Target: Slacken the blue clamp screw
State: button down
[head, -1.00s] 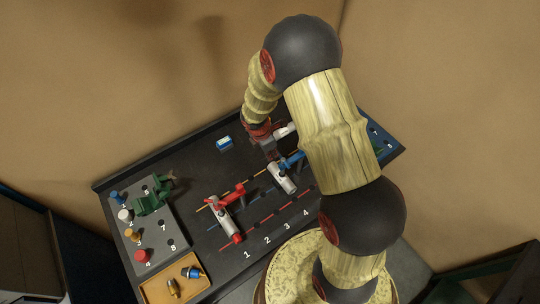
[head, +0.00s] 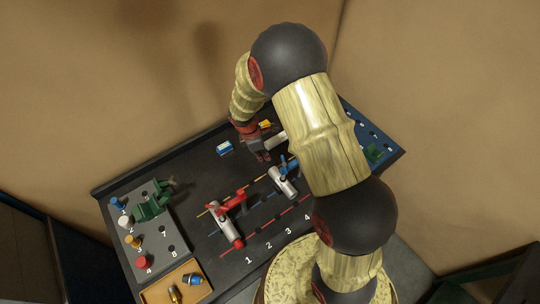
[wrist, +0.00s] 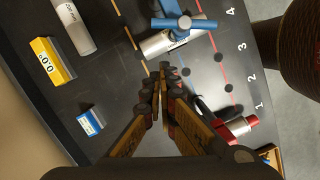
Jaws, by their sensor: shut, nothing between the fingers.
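The blue clamp screw has a T-shaped blue handle (head: 284,162) on a silver clamp body (head: 283,185), standing on the dark board near the marked lines. In the wrist view the blue handle (wrist: 185,24) lies across the top of the silver body (wrist: 170,42), near the upper edge. My gripper (head: 264,156) is just up and left of the clamp in the head view. In the wrist view its fingertips (wrist: 160,86) are together, empty, and apart from the clamp, a short way below it in the picture.
A red clamp (head: 224,220) stands to the left. A blue-and-white block (head: 224,148), a yellow box (wrist: 52,62) reading 0.0 and a pale cylinder (wrist: 74,25) lie nearby. A grey peg block (head: 155,225) and tan tray (head: 160,291) are farther left.

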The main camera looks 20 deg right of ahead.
jog(key=b+v, duration=0.1)
jog(key=v, duration=0.8)
jog(key=shift+r, duration=0.4)
